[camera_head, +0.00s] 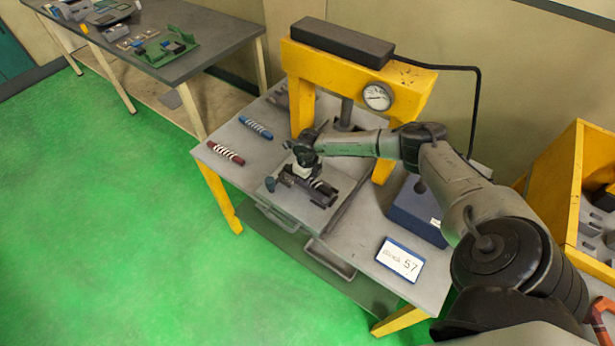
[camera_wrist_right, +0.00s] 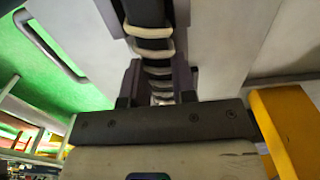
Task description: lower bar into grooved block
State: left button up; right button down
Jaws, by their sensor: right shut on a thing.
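My right gripper (camera_head: 298,178) is over the bench, pointing down, shut on a dark bar with white bands (camera_head: 322,186). In the right wrist view the bar (camera_wrist_right: 148,62) runs away from between the fingers (camera_wrist_right: 156,100). In the head view the block (camera_head: 320,200) is small and partly covered by the bar and gripper. I cannot tell how deep the bar sits in the groove. My left gripper is not in view.
A red banded bar (camera_head: 226,152) and a blue banded bar (camera_head: 256,127) lie on the bench left of the gripper. A yellow press frame (camera_head: 303,70) with a gauge stands behind. A blue box (camera_head: 418,212) and a sign (camera_head: 400,259) are at the right.

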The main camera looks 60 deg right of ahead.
dwell(0.3)
jog(key=c, duration=1.3)
grip_release()
jog(key=o, duration=0.8)
jog(key=shift+o, duration=0.2)
jog(key=shift+r+p, duration=1.25)
jog(key=shift+r, duration=0.2)
jog(key=shift+r+p, duration=2.5)
jog(key=shift+r, duration=0.6)
